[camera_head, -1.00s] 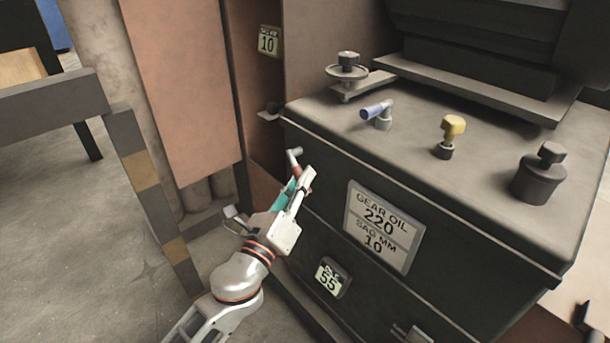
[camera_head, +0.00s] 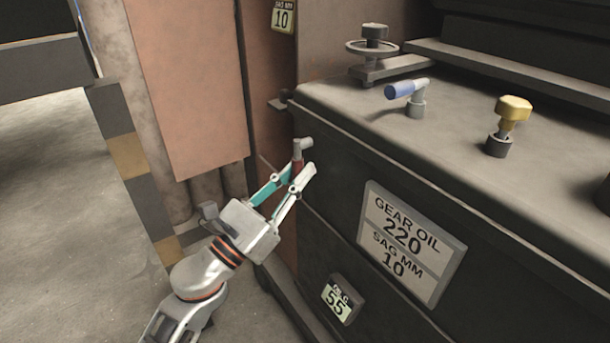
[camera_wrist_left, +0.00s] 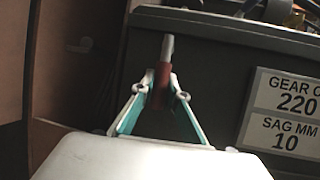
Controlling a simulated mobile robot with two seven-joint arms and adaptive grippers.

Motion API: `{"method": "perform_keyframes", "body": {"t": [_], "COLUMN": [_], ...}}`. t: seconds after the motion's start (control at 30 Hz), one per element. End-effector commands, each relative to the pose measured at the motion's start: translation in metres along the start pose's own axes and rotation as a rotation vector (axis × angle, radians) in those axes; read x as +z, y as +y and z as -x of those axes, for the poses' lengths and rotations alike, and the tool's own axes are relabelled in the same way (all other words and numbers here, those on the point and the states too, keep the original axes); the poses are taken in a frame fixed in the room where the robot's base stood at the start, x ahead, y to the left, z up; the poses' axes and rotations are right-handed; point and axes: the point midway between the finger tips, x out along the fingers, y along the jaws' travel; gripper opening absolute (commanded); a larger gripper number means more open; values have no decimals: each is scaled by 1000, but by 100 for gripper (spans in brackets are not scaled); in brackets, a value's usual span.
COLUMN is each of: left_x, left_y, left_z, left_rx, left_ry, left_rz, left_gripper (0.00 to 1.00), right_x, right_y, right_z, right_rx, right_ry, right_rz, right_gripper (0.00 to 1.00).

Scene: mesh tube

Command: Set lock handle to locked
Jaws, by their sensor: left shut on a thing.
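A red-gripped handle (camera_head: 297,166) with a grey pivot end (camera_head: 303,145) sits at the front face of the dark cabinet, near its upper left corner. The red part hangs down, close to upright. My left gripper (camera_head: 301,172) is shut on the red part, one finger on each side. In the left wrist view the red grip (camera_wrist_left: 161,84) is between the fingertips (camera_wrist_left: 161,88), with the grey shaft above it. No marking for locked or unlocked shows on it. My right gripper is not in view.
On the cabinet top stand a blue-handled lever (camera_head: 406,90), a yellow knob (camera_head: 513,110) and a small handwheel (camera_head: 374,47). A gear oil sign (camera_head: 411,243) and a small 55 plate (camera_head: 341,298) are on the front. A striped post (camera_head: 128,155) stands left; floor between is clear.

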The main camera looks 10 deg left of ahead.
Motion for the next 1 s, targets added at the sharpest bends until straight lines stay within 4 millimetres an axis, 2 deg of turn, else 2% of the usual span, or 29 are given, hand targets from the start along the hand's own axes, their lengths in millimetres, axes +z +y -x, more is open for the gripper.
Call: {"method": "perform_keyframes", "body": {"t": [0.43,0.47,0.5,0.83,1.0], "left_x": [0,0,0,0,-1], "left_y": [2,2,2,2,2], "left_z": [1,1,1,2,17], "left_rx": [-4,-4,-4,-4,-3], "left_ry": [-1,-1,-1,-2,1], "left_rz": [-13,-13,-12,-10,-9], "left_gripper": [0,16,22,22,22], "right_x": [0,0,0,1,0], "right_y": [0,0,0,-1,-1], "right_z": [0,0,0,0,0], "right_rx": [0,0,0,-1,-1], "right_ry": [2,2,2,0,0], "right_rz": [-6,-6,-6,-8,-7], "right_gripper": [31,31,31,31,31]}}
